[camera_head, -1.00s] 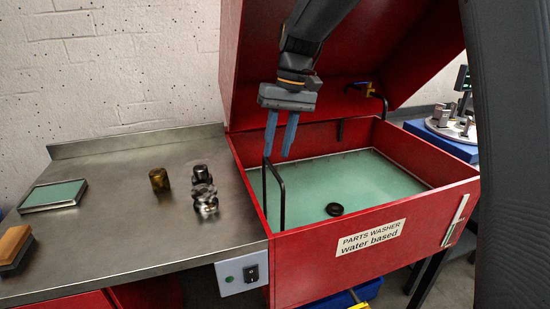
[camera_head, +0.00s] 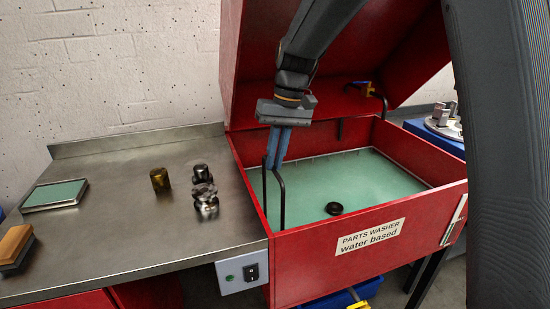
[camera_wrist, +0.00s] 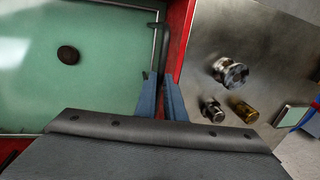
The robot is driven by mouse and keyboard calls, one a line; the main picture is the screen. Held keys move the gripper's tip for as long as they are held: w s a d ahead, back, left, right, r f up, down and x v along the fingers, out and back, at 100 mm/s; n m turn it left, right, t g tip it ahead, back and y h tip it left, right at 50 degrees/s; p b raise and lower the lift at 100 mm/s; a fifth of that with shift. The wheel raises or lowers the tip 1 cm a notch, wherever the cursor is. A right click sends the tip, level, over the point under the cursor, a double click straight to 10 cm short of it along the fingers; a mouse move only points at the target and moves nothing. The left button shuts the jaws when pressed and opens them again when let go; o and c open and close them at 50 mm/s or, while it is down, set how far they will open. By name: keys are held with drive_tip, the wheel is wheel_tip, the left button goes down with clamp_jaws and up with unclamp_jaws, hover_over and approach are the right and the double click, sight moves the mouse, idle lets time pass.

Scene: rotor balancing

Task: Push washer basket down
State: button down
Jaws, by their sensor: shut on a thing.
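The red parts washer (camera_head: 310,262) stands at the right with its lid up and greenish liquid (camera_head: 365,180) inside. The basket's black handle (camera_head: 282,205) rises as a bent bar at the washer's left inner side; the rest of the basket is mostly hidden by the liquid. My gripper (camera_head: 276,163) is shut on the top of the handle, fingers pointing down. In the wrist view the handle (camera_wrist: 164,45) runs up to between my blue fingers (camera_wrist: 162,98). A dark round part (camera_head: 334,208) shows in the liquid, apart from my gripper.
A steel bench (camera_head: 120,225) adjoins the washer's left side, holding a brass cylinder (camera_head: 159,179), shiny metal parts (camera_head: 205,195), a green-topped tray (camera_head: 55,195) and a brush-like block (camera_head: 14,248). The raised lid (camera_head: 400,50) stands behind my arm. A tap (camera_head: 370,89) is at the back.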

wheel_tip(320, 180, down, 8)
drive_tip(key=b, duration=0.2)
drive_tip(key=shift+f, duration=0.25)
drive_tip(key=c, duration=2)
unclamp_jaws()
drive_tip(key=shift+f, duration=0.1)
drive_tip(key=shift+o, duration=0.8)
